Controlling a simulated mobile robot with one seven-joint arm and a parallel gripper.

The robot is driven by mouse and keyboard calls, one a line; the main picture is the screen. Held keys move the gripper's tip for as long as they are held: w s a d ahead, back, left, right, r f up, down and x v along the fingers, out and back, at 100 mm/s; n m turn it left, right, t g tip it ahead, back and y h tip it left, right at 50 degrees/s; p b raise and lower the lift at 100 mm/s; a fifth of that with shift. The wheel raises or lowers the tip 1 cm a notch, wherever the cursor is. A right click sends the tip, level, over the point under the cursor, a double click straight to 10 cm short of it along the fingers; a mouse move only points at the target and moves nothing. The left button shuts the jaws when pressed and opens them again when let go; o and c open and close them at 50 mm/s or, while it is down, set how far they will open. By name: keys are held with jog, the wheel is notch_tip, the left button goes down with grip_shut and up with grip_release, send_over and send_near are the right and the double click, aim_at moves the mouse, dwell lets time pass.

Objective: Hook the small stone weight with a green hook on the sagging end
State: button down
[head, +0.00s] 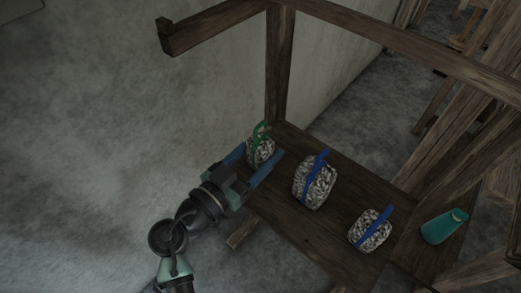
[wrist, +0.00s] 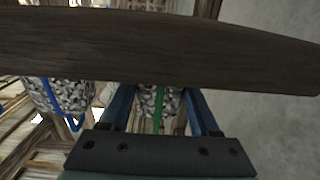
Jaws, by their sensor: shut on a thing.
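The small stone weight (head: 267,149), speckled grey with a green hook (head: 257,143), is at the far left end of a wooden shelf. My gripper (head: 263,151) has its blue fingers on either side of it and is shut on it. In the wrist view, the stone (wrist: 146,98) and its green strap show between the fingers (wrist: 162,105), partly hidden by a dark wooden bar (wrist: 150,45). A wooden beam end with a small upright peg (head: 165,33) juts out at upper left in the head view; whether it is the sagging end I cannot tell.
Two stone weights with blue hooks, a larger one (head: 314,187) and a smaller one (head: 371,234), stand on the shelf (head: 291,225) to the right. A teal cup-like object (head: 441,229) lies further right. An upright post (head: 279,70) rises behind the held weight.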

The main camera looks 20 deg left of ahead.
jog(key=shift+r+p, duration=0.4)
jog(key=shift+r, duration=0.6)
jog(key=b+v, duration=0.2)
jog(key=v, duration=1.2)
jog(key=shift+s+a+f, duration=0.1)
